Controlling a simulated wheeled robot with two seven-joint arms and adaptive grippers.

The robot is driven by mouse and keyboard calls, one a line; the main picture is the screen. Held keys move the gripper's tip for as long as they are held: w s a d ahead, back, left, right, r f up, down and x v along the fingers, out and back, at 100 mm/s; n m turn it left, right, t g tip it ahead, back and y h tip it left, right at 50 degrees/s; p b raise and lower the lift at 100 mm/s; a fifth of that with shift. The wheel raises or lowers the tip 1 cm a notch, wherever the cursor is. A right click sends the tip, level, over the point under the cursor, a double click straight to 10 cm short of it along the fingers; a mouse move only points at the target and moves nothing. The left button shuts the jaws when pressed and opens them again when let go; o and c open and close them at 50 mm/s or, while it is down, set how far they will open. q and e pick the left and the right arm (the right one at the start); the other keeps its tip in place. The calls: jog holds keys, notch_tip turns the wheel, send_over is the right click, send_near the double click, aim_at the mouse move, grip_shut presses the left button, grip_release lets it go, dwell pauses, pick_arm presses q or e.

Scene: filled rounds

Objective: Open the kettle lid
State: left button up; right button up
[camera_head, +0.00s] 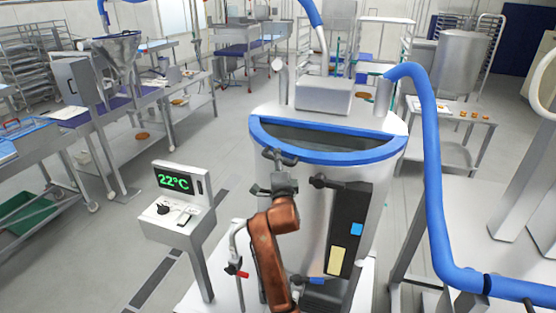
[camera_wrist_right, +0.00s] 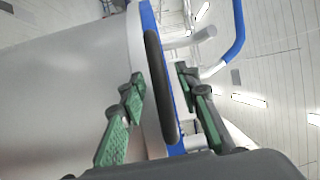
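The kettle (camera_head: 268,205) is a large pale cylinder with a blue D-shaped rim (camera_head: 330,157) around the dark grey front half of its top. I take this front half as the lid, lying level. A black bar handle (camera_wrist_right: 160,85) runs along the blue edge in the right wrist view. My right gripper (camera_head: 277,180) is at the kettle's front edge, just below the rim. In the right wrist view its green-padded fingers (camera_wrist_right: 162,102) stand apart, one on each side of the handle, with gaps visible. My left gripper is not in view.
A control post with a green 22°C display (camera_head: 173,182) stands left of the kettle. A dark panel (camera_head: 345,230) is on the kettle's front. A thick blue hose (camera_head: 433,180) runs down at the right. Steel tables (camera_head: 150,95) line the left; floor between is clear.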

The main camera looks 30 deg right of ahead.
jog(key=shift+c, duration=0.4)
grip_shut()
dwell(0.4)
